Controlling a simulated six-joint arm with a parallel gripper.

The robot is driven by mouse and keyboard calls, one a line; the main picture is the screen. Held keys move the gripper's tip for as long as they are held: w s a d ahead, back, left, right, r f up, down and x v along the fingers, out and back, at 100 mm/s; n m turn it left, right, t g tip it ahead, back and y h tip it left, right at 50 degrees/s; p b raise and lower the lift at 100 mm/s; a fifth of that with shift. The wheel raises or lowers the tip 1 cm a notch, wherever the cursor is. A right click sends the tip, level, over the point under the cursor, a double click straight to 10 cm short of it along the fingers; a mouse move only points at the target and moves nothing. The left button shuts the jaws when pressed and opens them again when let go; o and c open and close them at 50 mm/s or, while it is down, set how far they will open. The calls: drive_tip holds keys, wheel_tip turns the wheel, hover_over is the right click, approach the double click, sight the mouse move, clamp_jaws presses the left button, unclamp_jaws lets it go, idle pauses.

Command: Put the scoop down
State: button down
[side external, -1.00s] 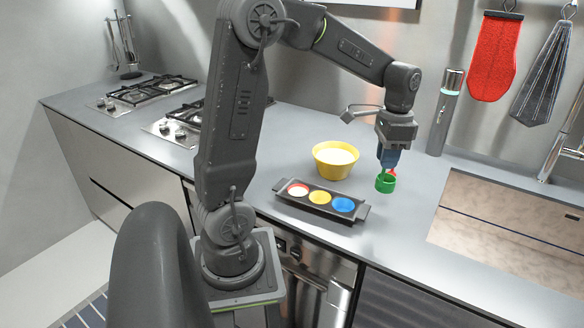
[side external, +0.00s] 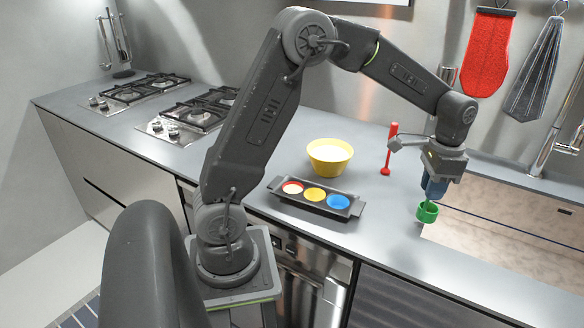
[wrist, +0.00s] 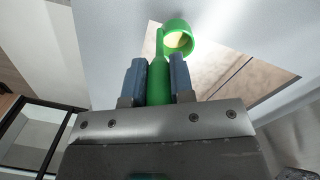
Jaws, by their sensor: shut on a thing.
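The green scoop (side external: 427,212) hangs below my gripper (side external: 434,188), near the left edge of the sink. My gripper is shut on its handle; in the wrist view, the two blue fingers (wrist: 158,82) sit on either side of the green handle. The scoop's round cup (wrist: 178,38) shows beyond the fingertips, with a pale yellowish patch inside. I cannot tell how high the scoop is above the counter.
A black tray (side external: 273,188) holds red, yellow and blue cups; the red one has white in it. A yellow bowl (side external: 330,165) with white contents stands behind it. A red utensil (side external: 388,150) stands upright left of my gripper. The sink (side external: 510,225) lies right.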

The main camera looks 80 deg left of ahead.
drive_tip(key=s+a+r+n, duration=0.2)
drive_tip(key=s+a+r, duration=0.2)
drive_tip(key=s+a, duration=0.55)
drive_tip(key=s+a+r+n, duration=0.1)
drive_tip(key=s+a+r, duration=0.5)
drive_tip(key=a, duration=0.6)
drive_tip(key=w+d+f, duration=0.7)
drive_tip(key=w+f, duration=0.1)
drive_tip(key=f, duration=0.4)
drive_tip(key=shift+d+f+t, duration=0.2)
drive_tip(key=shift+t, duration=0.1)
drive_tip(key=shift+w+f, duration=0.1)
drive_tip(key=shift+f, duration=0.05)
drive_tip(key=c, duration=1)
unclamp_jaws()
